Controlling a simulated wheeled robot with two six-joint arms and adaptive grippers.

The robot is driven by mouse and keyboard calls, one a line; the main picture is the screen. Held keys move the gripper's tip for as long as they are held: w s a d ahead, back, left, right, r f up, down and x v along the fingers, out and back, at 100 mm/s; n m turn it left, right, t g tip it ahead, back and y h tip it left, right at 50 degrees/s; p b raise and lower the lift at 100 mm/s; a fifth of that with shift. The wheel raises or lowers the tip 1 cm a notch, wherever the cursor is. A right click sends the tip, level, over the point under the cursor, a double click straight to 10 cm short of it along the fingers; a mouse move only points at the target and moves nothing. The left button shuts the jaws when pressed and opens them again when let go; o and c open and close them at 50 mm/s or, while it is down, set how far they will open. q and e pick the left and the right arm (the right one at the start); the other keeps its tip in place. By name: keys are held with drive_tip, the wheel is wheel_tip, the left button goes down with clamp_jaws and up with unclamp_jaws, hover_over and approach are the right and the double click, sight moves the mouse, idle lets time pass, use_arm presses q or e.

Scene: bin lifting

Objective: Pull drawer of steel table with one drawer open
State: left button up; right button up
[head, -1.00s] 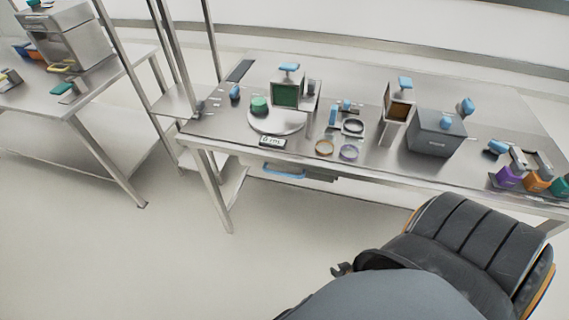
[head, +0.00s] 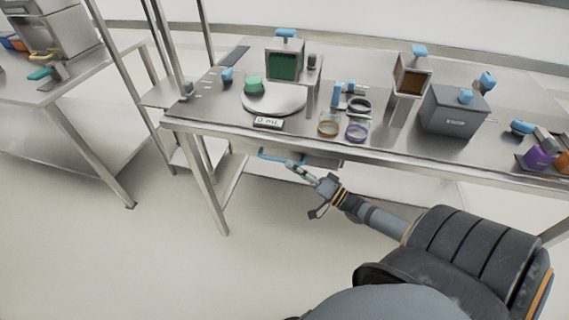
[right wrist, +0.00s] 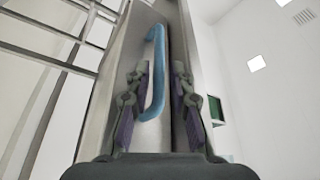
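The steel table (head: 215,124) stands ahead with its one drawer (head: 326,161) under the front edge, seemingly pushed in. The drawer's blue handle (head: 270,154) is at its front. My right gripper (head: 291,165) is at the right end of this handle in the head view. In the right wrist view the gripper (right wrist: 157,105) has its two fingers apart, with the blue handle (right wrist: 160,70) showing between them, nearer the left finger. I see no grip on the handle; whether a finger touches it I cannot tell. My left gripper is not in view.
Another bench (head: 60,88) stands at the left. The floor before the table is clear.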

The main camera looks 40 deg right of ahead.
sight(285, 160)
drive_tip(key=x, duration=0.3)
drive_tip(key=shift+w+b, duration=0.35)
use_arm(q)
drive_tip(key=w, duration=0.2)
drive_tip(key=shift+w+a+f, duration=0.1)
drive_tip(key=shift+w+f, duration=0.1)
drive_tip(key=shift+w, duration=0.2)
use_arm(e)
drive_tip(key=shift+w+a, duration=0.1)
drive_tip(key=shift+w, duration=0.05)
drive_tip(key=shift+c, duration=0.2)
clamp_jaws()
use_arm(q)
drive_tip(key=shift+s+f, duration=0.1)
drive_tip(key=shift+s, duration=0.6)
